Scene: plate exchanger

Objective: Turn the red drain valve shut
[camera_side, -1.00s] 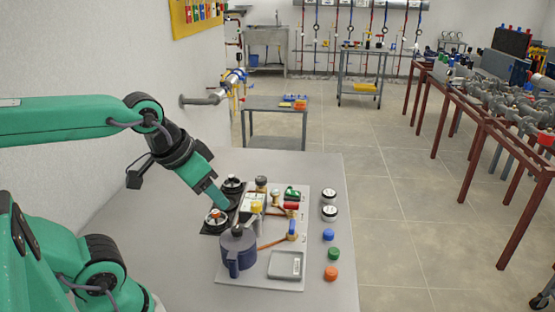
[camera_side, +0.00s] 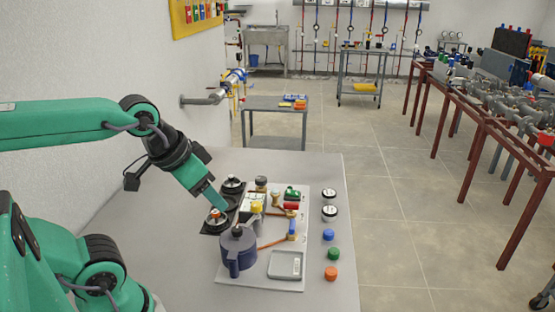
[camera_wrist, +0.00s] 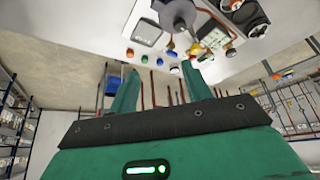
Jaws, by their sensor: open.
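The red drain valve handle (camera_side: 291,206) sits on the right part of a light panel on the table, just in front of a green handle (camera_side: 292,192). In the wrist view the red handle (camera_wrist: 204,58) shows small, beyond my right finger. My gripper (camera_side: 224,207) is above the left part of the panel, behind the dark blue pot-like part (camera_side: 238,250) and left of the red handle, apart from it. In the wrist view my gripper's fingers (camera_wrist: 160,70) stand well apart with nothing between them.
A grey tray (camera_side: 285,265) lies at the panel's front right.

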